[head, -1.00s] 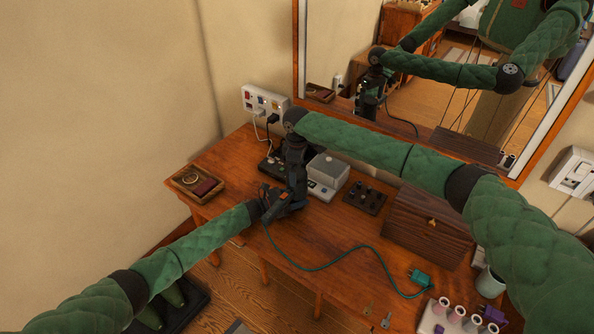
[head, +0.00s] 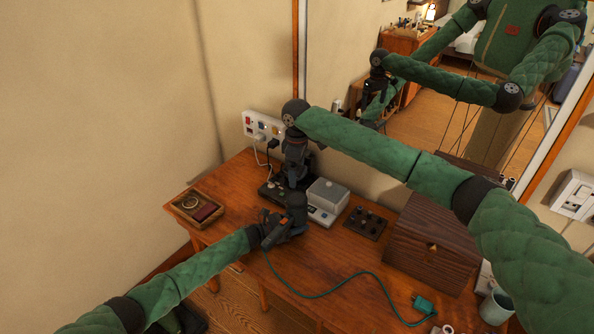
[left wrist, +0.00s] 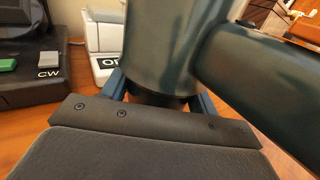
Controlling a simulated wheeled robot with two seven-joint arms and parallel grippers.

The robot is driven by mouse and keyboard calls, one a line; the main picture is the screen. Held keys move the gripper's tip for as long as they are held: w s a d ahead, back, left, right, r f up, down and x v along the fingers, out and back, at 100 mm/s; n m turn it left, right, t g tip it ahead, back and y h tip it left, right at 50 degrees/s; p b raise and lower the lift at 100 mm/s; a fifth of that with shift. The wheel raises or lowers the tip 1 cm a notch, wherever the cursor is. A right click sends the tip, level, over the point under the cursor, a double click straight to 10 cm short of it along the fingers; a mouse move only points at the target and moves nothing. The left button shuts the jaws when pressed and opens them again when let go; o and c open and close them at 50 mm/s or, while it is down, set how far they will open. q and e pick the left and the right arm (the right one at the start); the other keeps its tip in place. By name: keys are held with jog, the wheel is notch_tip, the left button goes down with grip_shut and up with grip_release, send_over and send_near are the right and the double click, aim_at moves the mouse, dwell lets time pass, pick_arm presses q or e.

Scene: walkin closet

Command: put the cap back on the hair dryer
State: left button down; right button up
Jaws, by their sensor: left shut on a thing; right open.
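The dark hair dryer (head: 297,204) is at my left gripper, above the left part of the wooden desk. My left gripper (head: 277,228) is shut on it. In the left wrist view, the dryer's dark teal barrel (left wrist: 170,45) stands upright between the fingers, with a thick handle going off to the right. My right gripper (head: 296,182) is open and points down just above the dryer; whether they touch is unclear. I cannot make out the cap; the right gripper and the dryer overlap in dark tones. A teal cord (head: 340,279) runs from the dryer to a plug.
A wooden tray (head: 186,212) lies at the desk's left end. A grey-lidded device (head: 328,197), a black knob panel (head: 366,222) and a dark wooden box (head: 432,244) stand right of the dryer. A power strip (head: 262,127) and mirror are behind. The desk's front middle holds only the cord.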

pick_arm(q)
jog(key=shift+c, duration=1.6)
grip_release()
jog(key=shift+a, duration=0.1)
jog(key=shift+s+a+f, duration=0.1)
jog(key=shift+a+f, duration=0.05)
jog(key=shift+a, duration=0.05)
jog(key=b+v, duration=0.3)
jog(key=v, duration=0.2)
jog(key=shift+s+a+f, duration=0.1)
jog(key=shift+a, duration=0.1)
pick_arm(e)
notch_tip(320, 180, down, 3)
jog(key=shift+f, duration=0.15)
pick_arm(q)
jog(key=shift+b+v, duration=0.45)
jog(key=shift+v, duration=0.4)
pick_arm(e)
jog(key=shift+f, duration=0.3)
pick_arm(q)
jog(key=shift+a, duration=0.1)
pick_arm(e)
jog(key=shift+a, duration=0.1)
